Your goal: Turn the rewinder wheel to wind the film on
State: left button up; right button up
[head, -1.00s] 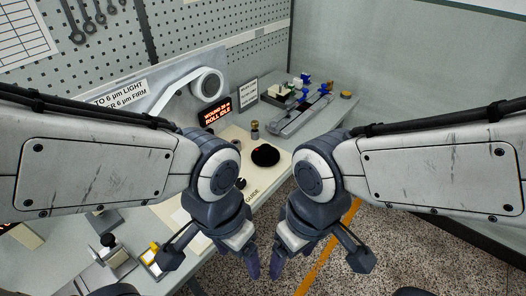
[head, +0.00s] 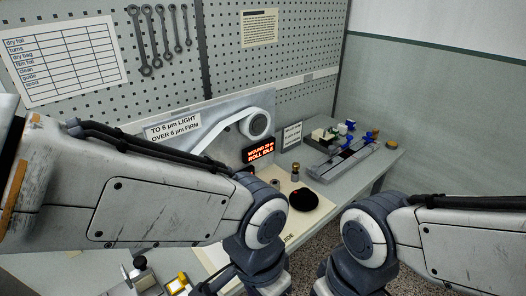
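A black round wheel with a small red mark (head: 303,200) lies on a cream panel on the bench, just right of my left wrist; I take it to be the rewinder wheel. A white band of film (head: 225,127) runs up to a roll with a grey core (head: 257,125) on the upright grey panel behind. A red-lit display (head: 262,150) beside it reads "WOUND" with an unclear number and "ROLL IDLE". My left wrist (head: 265,225) and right wrist (head: 366,238) are in front of the bench, apart from the wheel. Both grippers' fingers are below the picture edge.
A sign about 6 µm (head: 172,130) is on the panel. A small brass-topped post (head: 295,172) stands behind the wheel. A grey fixture with blue parts (head: 345,160) sits at the bench's right end. Wrenches (head: 160,40) hang on the pegboard. Floor is open right of the bench.

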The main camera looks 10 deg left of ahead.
aim_at(304, 199)
jog(key=z, duration=0.55)
jog(key=i, duration=0.95)
jog(key=u, duration=0.4)
